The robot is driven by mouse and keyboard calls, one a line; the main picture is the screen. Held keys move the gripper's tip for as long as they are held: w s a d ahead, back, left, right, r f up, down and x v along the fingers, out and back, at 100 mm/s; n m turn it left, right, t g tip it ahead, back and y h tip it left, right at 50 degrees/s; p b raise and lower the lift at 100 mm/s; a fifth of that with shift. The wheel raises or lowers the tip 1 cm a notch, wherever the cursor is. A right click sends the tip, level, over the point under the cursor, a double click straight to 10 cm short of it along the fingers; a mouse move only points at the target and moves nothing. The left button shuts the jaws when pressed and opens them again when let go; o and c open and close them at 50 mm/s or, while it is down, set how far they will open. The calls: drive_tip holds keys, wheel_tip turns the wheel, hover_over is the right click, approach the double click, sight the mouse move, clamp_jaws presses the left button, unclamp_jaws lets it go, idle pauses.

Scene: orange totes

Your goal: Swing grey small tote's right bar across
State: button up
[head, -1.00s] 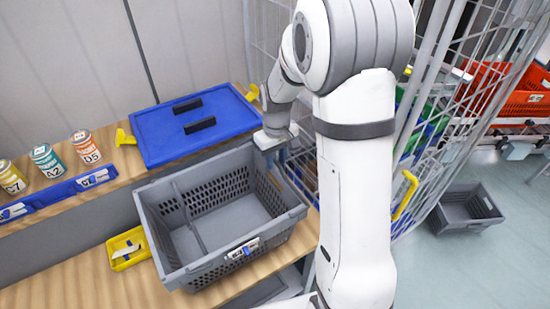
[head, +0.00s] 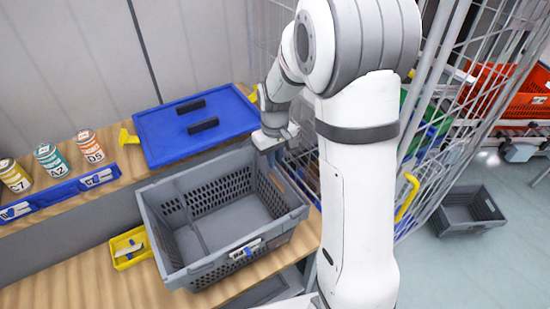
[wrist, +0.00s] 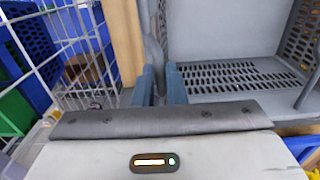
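The grey small tote (head: 165,235) stands open and empty on the wooden bench. One of its bars (head: 190,222) runs across the opening near the left side. My gripper (head: 280,152) is at the tote's right side, near the back corner. In the wrist view, its two blue fingers (wrist: 160,85) stand close together on either side of a thin grey bar (wrist: 154,50), the right bar, and look shut on it. The bar's lower part is hidden between the fingers. The tote's perforated wall (wrist: 230,75) shows to the right.
A blue lid with dark handles (head: 195,145) lies behind the tote. Several labelled cans (head: 90,147) stand at left behind a blue strip (head: 60,192). A small yellow bin (head: 128,248) is left of the tote. A wire cage (head: 440,150) stands close at right; another grey tote (head: 468,210) is on the floor.

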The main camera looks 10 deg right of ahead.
drive_tip(key=shift+s+a+r, duration=0.15)
drive_tip(key=shift+a, duration=0.25)
drive_tip(key=shift+s+a+r, duration=0.15)
drive_tip(key=shift+a, duration=0.3)
drive_tip(key=shift+s+a, duration=0.25)
drive_tip(key=shift+a, duration=0.45)
drive_tip(key=shift+s+a+f, duration=0.1)
drive_tip(key=shift+s+a, duration=0.15)
drive_tip(key=shift+a, duration=0.6)
